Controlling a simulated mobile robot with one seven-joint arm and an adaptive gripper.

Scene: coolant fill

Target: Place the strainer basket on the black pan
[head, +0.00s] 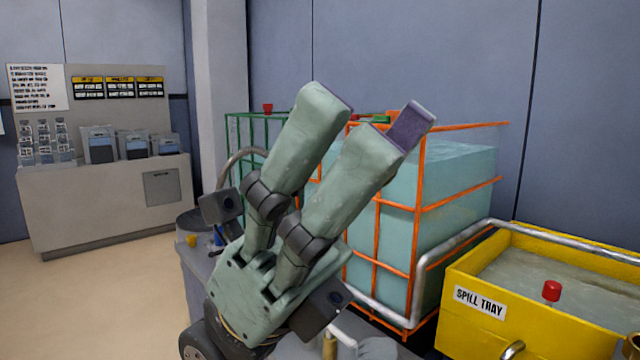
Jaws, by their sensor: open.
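My gripper (370,112) fills the middle of the head view, raised and tilted up to the right. Its two pale green fingers are apart, with purple pads at the tips, and nothing shows between them. I cannot make out the strainer basket or the black pan in this view. My gripper and wrist hide part of the area behind them.
Behind my gripper stands a pale blue tank (460,165) in an orange cage, with a green cage (240,135) to its left. A yellow spill tray (465,328) with a metal rail (450,248) is at right. A grey counter (100,210) stands far left beyond open floor.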

